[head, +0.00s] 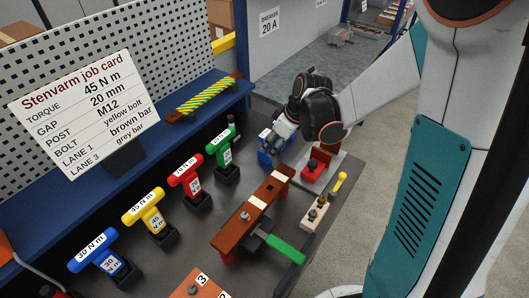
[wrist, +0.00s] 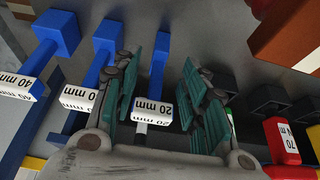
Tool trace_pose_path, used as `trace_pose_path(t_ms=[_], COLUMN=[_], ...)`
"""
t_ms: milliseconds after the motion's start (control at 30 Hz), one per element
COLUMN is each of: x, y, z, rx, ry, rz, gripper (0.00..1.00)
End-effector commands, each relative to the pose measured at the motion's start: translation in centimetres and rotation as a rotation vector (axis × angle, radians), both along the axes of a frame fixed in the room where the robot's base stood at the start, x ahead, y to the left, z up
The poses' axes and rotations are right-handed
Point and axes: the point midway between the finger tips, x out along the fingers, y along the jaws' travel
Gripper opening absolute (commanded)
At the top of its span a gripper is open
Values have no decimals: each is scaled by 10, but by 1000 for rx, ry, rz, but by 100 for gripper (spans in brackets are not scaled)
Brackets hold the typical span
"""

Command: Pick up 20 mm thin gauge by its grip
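The 20 mm gauge (wrist: 160,52) shows in the wrist view as a narrow blue bar with a white "20 mm" label block. It lies between the two green-padded fingers of my gripper (wrist: 161,66), which are spread apart with a visible gap on each side. In the head view my gripper (head: 275,141) is low over the bench, beside a blue gauge (head: 267,157); the fingers hide much of what is there. Two wider blue gauges stand left of it in the wrist view: the 40 mm gauge (wrist: 57,30) and one with a partly hidden label (wrist: 108,35).
Torque drivers in blue (head: 97,251), yellow (head: 144,210), red (head: 186,177) and green (head: 222,148) stand left of my gripper. A brown bar assembly (head: 236,229) and a red block (head: 314,165) are close in front. A job card (head: 85,110) reads gap 20 mm.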

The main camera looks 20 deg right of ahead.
Motion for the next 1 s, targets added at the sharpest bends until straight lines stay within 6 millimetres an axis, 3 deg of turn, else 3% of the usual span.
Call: trace_pose_path(t_ms=[367,633,1000], x=[26,39,41], y=[19,28,30], z=[-1,-40,-46], rx=[-1,0,-1], ry=[0,-1,-1], rz=[2,0,0], gripper=[40,40,38])
